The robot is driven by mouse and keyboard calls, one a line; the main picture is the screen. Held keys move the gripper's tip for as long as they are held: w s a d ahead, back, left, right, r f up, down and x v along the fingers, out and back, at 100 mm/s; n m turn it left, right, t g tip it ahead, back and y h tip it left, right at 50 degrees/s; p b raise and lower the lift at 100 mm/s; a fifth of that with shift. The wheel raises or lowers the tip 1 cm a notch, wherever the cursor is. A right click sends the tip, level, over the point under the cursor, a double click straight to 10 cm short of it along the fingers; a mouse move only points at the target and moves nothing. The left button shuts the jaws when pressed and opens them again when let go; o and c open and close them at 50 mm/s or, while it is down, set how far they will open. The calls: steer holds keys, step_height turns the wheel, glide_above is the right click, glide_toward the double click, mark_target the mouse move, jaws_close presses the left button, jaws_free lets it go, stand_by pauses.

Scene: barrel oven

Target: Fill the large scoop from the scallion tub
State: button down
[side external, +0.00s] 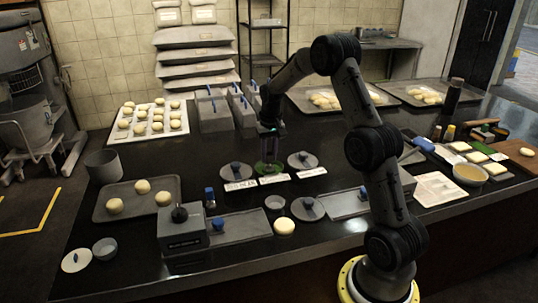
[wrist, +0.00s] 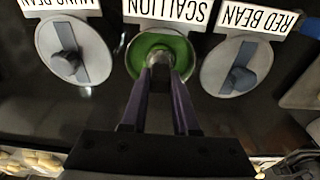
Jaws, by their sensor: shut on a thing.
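The scallion tub (side external: 279,167) is open and shows green contents. In the wrist view the tub (wrist: 133,62) sits behind an upside-down SCALLION label (wrist: 165,10). My gripper (side external: 268,150) points down right over this tub. In the wrist view its two fingers (wrist: 159,72) meet over the middle of the green, shut on a small greyish piece, which I take as the large scoop (wrist: 159,60). The scoop's bowl is mostly hidden, so I cannot tell how deep it sits or whether it holds scallion.
Lidded tubs flank the scallion tub: mung bean (wrist: 70,52) on the left and red bean (wrist: 243,66) on the right in the wrist view. Grey bins with blue handles (side external: 213,110) stand behind. A dough tray (side external: 172,207) lies left. Dark counter shows between things.

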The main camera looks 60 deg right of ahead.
stand_by(0.3)
steer(key=shift+r, duration=3.5)
